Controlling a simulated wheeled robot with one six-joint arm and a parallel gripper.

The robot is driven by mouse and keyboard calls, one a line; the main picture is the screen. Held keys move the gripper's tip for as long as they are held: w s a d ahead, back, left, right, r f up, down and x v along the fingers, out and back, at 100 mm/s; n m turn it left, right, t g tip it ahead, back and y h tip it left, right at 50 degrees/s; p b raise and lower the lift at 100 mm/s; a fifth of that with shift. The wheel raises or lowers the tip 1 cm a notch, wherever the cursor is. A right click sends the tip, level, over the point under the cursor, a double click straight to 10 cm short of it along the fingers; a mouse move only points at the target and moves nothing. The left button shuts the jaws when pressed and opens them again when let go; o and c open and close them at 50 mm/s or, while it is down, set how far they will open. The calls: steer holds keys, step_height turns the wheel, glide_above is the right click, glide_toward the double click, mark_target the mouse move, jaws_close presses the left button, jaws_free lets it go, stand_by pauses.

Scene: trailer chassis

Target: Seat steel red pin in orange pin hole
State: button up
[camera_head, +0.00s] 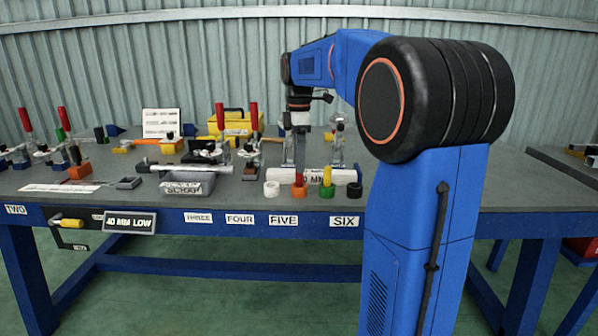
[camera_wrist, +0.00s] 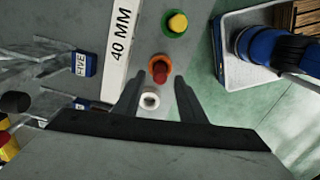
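The red pin (camera_head: 299,179) stands in the orange ring (camera_head: 299,190) near the table's front edge. In the wrist view the red pin (camera_wrist: 160,75) shows inside the orange ring (camera_wrist: 160,62). I cannot tell how deep it sits. My gripper (camera_wrist: 157,80) is open and empty, pointing down above the table. Its fingertips lie on either side of the red pin in the wrist view, and the pin appears below them. In the head view my gripper (camera_head: 300,160) is behind the row of rings.
A white ring (camera_wrist: 149,99) is beside the orange one. A green ring (camera_wrist: 167,30) holds a yellow pin (camera_wrist: 178,22). A black ring (camera_head: 354,189) ends the row. A white 40 MM bar (camera_wrist: 121,45) lies behind. Clear stands with toggle clamps (camera_head: 339,150) flank my gripper.

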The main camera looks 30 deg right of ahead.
step_height(320, 180, up, 7)
steer(key=shift+r, duration=0.2)
steer(key=s+a+f+m+t, duration=0.1)
steer(key=s+a+f+m, duration=0.3)
steer(key=s+f, duration=0.3)
steer(key=s+a+f+m+t, duration=0.2)
steer(key=s+a+f+m, duration=0.2)
steer(key=s, duration=0.9)
steer(key=s+a+f+m+t, duration=0.1)
steer(key=s+a+f+m, duration=0.4)
steer(key=s+f, duration=0.5)
step_height(320, 180, down, 2)
steer(key=a, duration=0.2)
steer(key=shift+s+a+f+t, duration=0.15)
steer(key=shift+a+f+t, duration=0.05)
steer(key=shift+a+t, duration=0.2)
